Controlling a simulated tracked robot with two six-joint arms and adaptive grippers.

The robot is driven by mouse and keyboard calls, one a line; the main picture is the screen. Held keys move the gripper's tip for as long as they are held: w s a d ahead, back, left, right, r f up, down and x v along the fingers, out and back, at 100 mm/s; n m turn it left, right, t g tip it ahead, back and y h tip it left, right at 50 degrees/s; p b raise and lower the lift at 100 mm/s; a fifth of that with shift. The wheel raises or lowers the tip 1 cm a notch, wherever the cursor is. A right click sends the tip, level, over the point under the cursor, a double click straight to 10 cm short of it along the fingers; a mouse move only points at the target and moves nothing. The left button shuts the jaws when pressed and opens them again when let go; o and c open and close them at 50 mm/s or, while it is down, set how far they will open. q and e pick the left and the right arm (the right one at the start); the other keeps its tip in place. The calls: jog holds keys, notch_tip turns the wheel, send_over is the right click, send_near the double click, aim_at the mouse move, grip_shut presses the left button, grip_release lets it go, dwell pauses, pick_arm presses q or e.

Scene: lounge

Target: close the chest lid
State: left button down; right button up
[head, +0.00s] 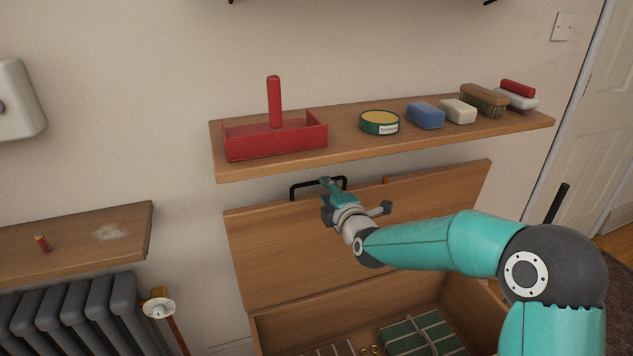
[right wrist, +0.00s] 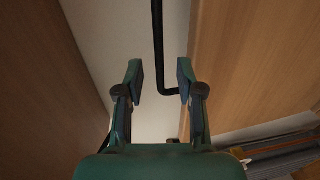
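The wooden chest (head: 262,335) stands against the wall with its lid (head: 280,255) raised and leaning back. A black bar handle (head: 300,186) sits on the lid's upper edge. My right gripper (head: 329,187) is at this handle. In the right wrist view its two fingers (right wrist: 160,78) are apart, and the black handle (right wrist: 158,40) runs between or just beyond them. I cannot tell whether they touch it. The lid panel (right wrist: 245,60) fills the right of that view. My left gripper is not in view.
The chest holds green-wrapped items (head: 420,335). A lower shelf (head: 80,240) and a radiator (head: 80,315) are at left.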

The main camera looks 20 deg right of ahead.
jog(key=w, duration=0.5)
jog(key=shift+w+a+f, duration=0.1)
jog(key=shift+w+f, duration=0.25)
grip_shut()
jog(key=shift+f, duration=0.1)
